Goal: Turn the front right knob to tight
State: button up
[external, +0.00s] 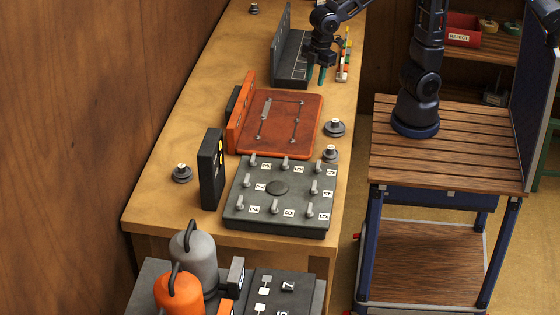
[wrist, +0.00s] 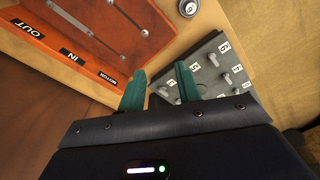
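Several round dark knobs with pale centres stand on the wooden bench. Two are by its right edge, one (external: 335,127) beside the orange board and one (external: 330,153) nearer the grey numbered board. Another knob (external: 182,173) is at the near left, and one (external: 254,8) at the far end. I cannot tell which one is the front right knob. A round knob (wrist: 188,8) shows at the top of the wrist view, apart from my fingers. My gripper (external: 317,75) is over the far part of the bench. Its teal fingers (wrist: 160,86) are apart and empty.
The orange board (external: 290,120) and grey numbered board (external: 280,212) with small levers lie on the bench (external: 205,75). An upright black box (external: 212,170) stands left. A dark L-shaped fixture (external: 290,60) is beside my gripper. Grey and orange canisters (external: 196,255) stand at the near end.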

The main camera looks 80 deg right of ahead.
jog(key=a+f+n, duration=0.3)
jog(key=a+f, duration=0.2)
jog(key=a, duration=0.5)
jog(key=n+g, duration=0.1)
jog(key=n, duration=0.2)
send_near(318, 164)
jog(key=shift+h, duration=0.4)
jog(key=f, duration=0.8)
jog(key=shift+w+a+f, duration=0.15)
jog(key=shift+a+f, duration=0.1)
grip_shut()
